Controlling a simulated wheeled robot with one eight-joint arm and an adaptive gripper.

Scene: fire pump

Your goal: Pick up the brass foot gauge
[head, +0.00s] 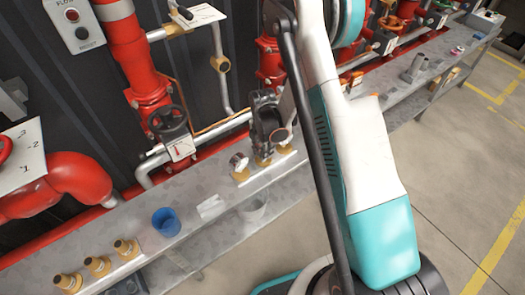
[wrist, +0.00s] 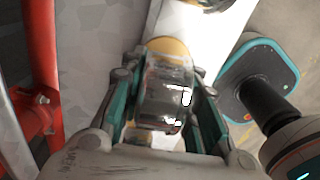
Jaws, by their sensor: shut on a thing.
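A short row of gauges with brass feet stands on a pale strip on the grey metal bench. The left gauge (head: 239,164) has a round white face and stands free. My gripper (head: 265,143) points down over the middle of the row and is shut on a brass foot gauge, whose shiny body (wrist: 166,98) sits between the fingers in the wrist view. In the head view the gripper hides most of it; a brass foot (head: 262,160) shows just below. I cannot tell whether it is clear of the strip. A further round gauge (head: 281,137) is close on the right.
A blue cup (head: 166,222), a pale label (head: 212,206) and several brass fittings (head: 97,265) are on the bench at left. Red pipes (head: 128,55) and a valve handwheel (head: 168,122) rise behind. The bench's front edge is near, with open floor beyond.

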